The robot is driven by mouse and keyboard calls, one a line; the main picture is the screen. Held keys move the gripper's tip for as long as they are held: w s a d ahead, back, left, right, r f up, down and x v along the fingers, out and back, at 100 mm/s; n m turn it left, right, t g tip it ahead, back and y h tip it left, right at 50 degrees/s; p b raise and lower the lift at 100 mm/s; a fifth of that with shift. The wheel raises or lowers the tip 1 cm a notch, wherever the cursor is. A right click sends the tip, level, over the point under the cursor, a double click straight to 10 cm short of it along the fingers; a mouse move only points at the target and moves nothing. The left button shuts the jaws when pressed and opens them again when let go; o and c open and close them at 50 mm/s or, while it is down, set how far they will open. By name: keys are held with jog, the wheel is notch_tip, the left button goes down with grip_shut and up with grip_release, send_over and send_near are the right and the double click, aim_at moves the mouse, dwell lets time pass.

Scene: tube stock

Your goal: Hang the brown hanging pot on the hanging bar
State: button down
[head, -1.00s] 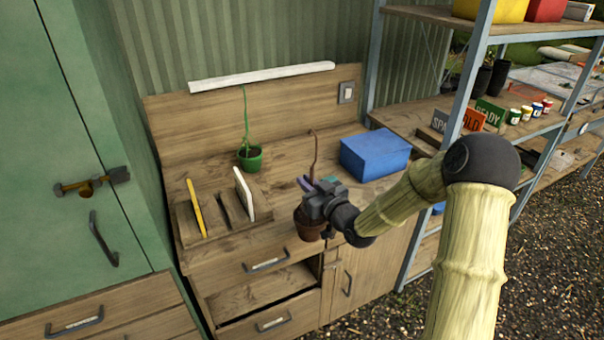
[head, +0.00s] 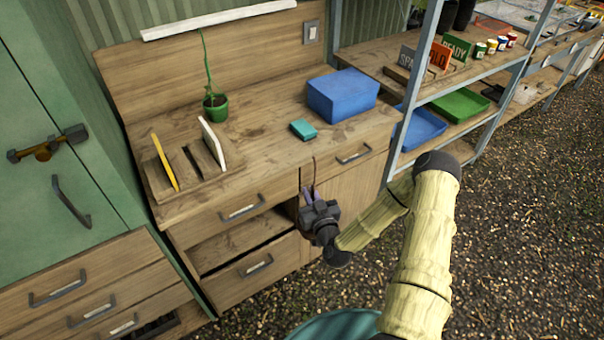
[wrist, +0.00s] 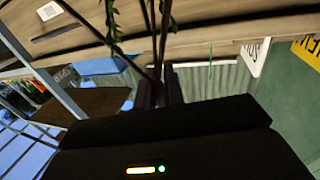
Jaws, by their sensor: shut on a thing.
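My gripper (head: 311,193) is out in front of the bench's front edge, beside the drawers. In the wrist view, my gripper (wrist: 158,92) is shut on the thin cords of the brown hanging pot (wrist: 164,30). A leafy strand hangs beside the cords. In the head view, the brown pot's hanger (head: 314,166) rises above the gripper; its body is hidden. A long white bar (head: 215,20) runs along the top of the back board; I cannot tell whether it is the hanging bar.
A green pot (head: 215,107) with a tall green hanger is at the back of the bench. A blue box (head: 342,94), a small teal box (head: 303,129) and a slotted rack (head: 163,203) are on the bench. One drawer below is open. Metal shelving stands to the right.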

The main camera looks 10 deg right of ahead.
jog(key=s+f+h, duration=0.1)
jog(key=s+f+m, duration=0.1)
jog(key=f, duration=0.1)
jog(key=s+d+f+h, duration=0.1)
jog(key=shift+s+d+f+m+h, duration=0.1)
jog(key=shift+s+f+m+h, duration=0.15)
jog(key=shift+s+m+h, duration=0.05)
jog(key=shift+d, duration=0.1)
